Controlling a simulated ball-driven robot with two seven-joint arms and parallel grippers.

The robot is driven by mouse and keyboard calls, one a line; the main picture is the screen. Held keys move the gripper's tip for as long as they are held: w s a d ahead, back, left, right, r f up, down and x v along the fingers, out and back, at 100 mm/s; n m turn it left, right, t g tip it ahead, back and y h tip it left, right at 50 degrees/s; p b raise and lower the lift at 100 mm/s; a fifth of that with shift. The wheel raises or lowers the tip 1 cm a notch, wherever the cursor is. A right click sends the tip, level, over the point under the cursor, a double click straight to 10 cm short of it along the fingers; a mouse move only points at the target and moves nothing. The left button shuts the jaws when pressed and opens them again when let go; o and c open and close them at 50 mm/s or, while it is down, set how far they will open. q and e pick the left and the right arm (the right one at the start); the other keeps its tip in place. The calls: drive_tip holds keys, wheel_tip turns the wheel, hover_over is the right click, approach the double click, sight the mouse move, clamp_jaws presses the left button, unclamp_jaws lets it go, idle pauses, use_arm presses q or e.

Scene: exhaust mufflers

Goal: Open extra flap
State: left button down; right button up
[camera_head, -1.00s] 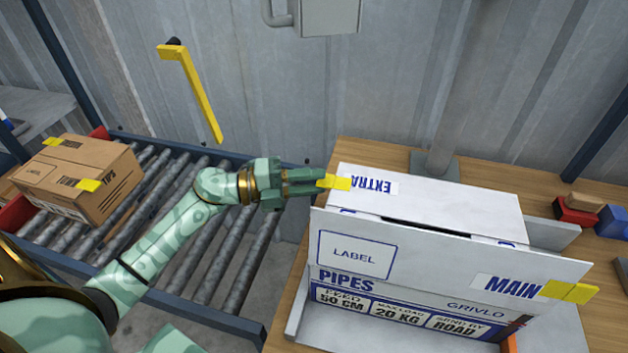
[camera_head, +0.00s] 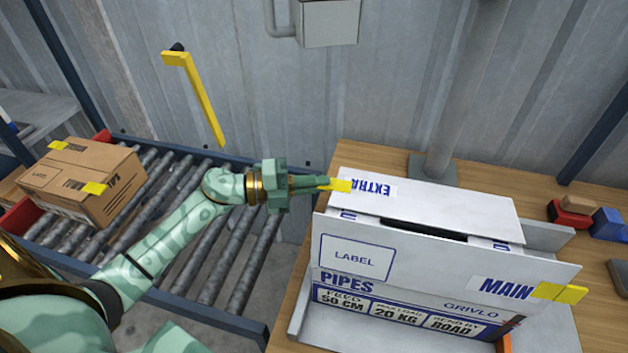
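A white box (camera_head: 340,279) printed with PIPES sits on the wooden workbench. Its white extra flap (camera_head: 450,212), marked EXTRA, covers the back part of the top, with a dark gap along its front edge. A yellow tab (camera_head: 341,185) sticks out at the flap's left end. My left gripper (camera_head: 322,183) comes in from the left with its fingers closed together on this tab. The main flap (camera_head: 440,262), marked MAIN with a yellow tab at its right, stands tilted up at the front. My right gripper is not in view.
A roller conveyor (camera_head: 215,270) with a brown carton (camera_head: 75,180) is at left. A yellow bar (camera_head: 203,98) hangs by the metal wall. A grey post (camera_head: 455,110) stands behind the box. Red and blue blocks (camera_head: 607,222) lie at the bench's right.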

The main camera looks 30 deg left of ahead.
use_arm(q)
drive_tip(key=w+a+r+n+g+y+p, duration=0.1)
drive_tip(key=w+r+n+g+p, duration=0.4)
drive_tip(key=n+p, duration=0.6)
drive_tip(key=shift+w+a+r+g+p, duration=0.25)
drive_tip(key=shift+w+r+g+p, duration=0.1)
drive_tip(key=shift+r+g+p, duration=0.3)
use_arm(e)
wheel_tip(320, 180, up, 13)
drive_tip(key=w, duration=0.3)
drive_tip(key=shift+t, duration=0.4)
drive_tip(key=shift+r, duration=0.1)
use_arm(q)
drive_tip(key=shift+f, duration=0.1)
drive_tip(key=c, duration=1.6)
unclamp_jaws()
